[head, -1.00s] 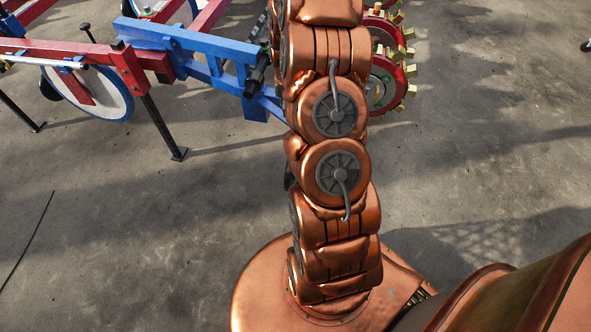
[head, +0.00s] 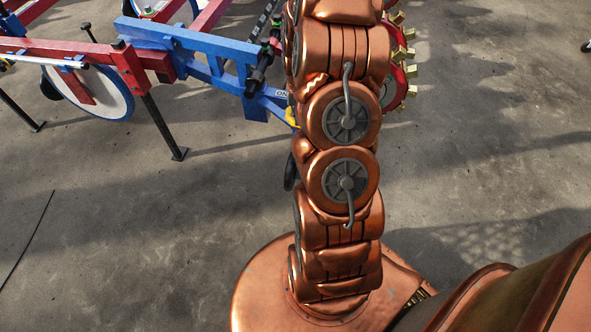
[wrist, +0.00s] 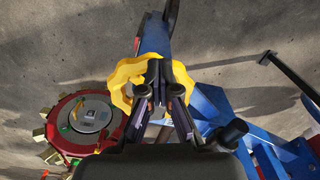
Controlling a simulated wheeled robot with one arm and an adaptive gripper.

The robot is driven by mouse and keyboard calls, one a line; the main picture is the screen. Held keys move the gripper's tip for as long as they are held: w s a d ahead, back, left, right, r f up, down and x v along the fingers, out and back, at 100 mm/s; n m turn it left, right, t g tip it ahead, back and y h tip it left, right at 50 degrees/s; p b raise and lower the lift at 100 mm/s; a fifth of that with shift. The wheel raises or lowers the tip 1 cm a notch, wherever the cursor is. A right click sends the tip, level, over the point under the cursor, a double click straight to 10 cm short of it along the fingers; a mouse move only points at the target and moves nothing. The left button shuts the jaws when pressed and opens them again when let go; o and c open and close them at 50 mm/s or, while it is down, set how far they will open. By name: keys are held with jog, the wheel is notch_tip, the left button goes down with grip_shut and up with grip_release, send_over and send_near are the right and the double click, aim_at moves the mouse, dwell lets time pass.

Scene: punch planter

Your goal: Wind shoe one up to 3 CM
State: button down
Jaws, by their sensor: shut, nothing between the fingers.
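A yellow lobed handwheel (wrist: 127,72) is in the upper middle of the wrist view. My gripper (wrist: 158,77) is shut and empty, with its fingertips in front of the wheel's middle and hiding it. I cannot tell if they touch the wheel. In the head view a small part of the yellow wheel (head: 291,116) shows at the left edge of my arm, which hides the rest and my gripper. A partly covered label (head: 282,93) on the blue frame (head: 222,85) starts with "ON". No depth scale can be read.
A red punch wheel with brass blocks (head: 402,75) stands behind my arm, and also at left in the wrist view (wrist: 88,118). A black knob (wrist: 233,133) is at lower right. A white disc (head: 100,95) and a dark leg (head: 165,130) stand left. The concrete floor is clear in front.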

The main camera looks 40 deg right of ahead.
jog(key=shift+s+d, duration=0.2)
jog(key=shift+s, duration=0.4)
jog(key=r, duration=0.1)
jog(key=r+p, duration=0.1)
jog(key=r, duration=0.1)
jog(key=shift+w+d+r, duration=0.1)
jog(key=shift+w+r, duration=0.2)
jog(key=shift+w, duration=0.05)
notch_tip(320, 180, up, 4)
jog(key=shift+r+p, duration=0.1)
jog(key=shift+p, duration=0.5)
